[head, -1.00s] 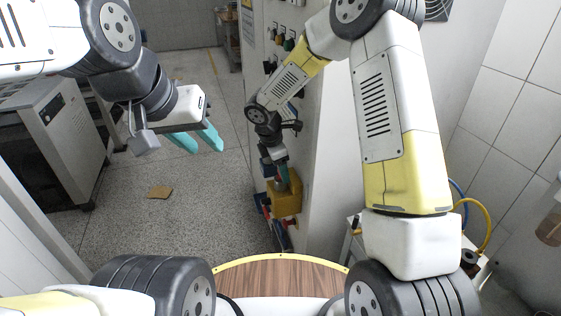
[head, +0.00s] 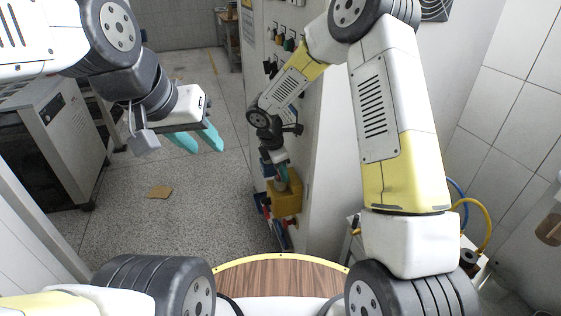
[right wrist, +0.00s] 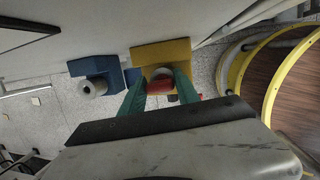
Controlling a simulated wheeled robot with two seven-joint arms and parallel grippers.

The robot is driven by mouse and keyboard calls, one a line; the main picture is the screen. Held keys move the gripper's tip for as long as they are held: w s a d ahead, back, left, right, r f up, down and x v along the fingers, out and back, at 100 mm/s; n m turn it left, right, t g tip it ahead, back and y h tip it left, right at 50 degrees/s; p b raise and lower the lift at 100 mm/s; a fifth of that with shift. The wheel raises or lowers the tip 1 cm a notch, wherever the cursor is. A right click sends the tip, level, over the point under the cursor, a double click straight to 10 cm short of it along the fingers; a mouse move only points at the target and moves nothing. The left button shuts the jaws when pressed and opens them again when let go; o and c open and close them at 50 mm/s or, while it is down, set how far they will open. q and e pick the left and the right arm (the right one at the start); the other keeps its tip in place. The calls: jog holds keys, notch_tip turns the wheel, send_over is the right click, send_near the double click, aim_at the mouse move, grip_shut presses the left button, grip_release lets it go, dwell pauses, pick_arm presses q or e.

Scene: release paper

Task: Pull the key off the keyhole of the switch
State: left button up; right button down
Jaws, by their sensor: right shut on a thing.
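A yellow switch box (head: 289,203) is mounted on the side of the white cabinet; it also shows in the right wrist view (right wrist: 150,54). A pale round part (right wrist: 160,73) sits on its face. My right gripper (head: 282,180) is at the front of this box, with its teal fingers (right wrist: 160,88) on either side of a red piece, seemingly the key (right wrist: 159,86). It is shut on that piece. Whether the key is still inside the keyhole is hidden by the fingers and the piece. My left gripper (head: 207,149) is open and empty, over the floor at the left.
A blue box with a grey cylinder (right wrist: 92,88) is beside the yellow box. The white cabinet (head: 329,165) stands close to my right arm. A grey machine (head: 52,130) is at the left. Open floor (head: 190,215) lies between, with a brown scrap on it.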

jog(key=shift+r, duration=2.75)
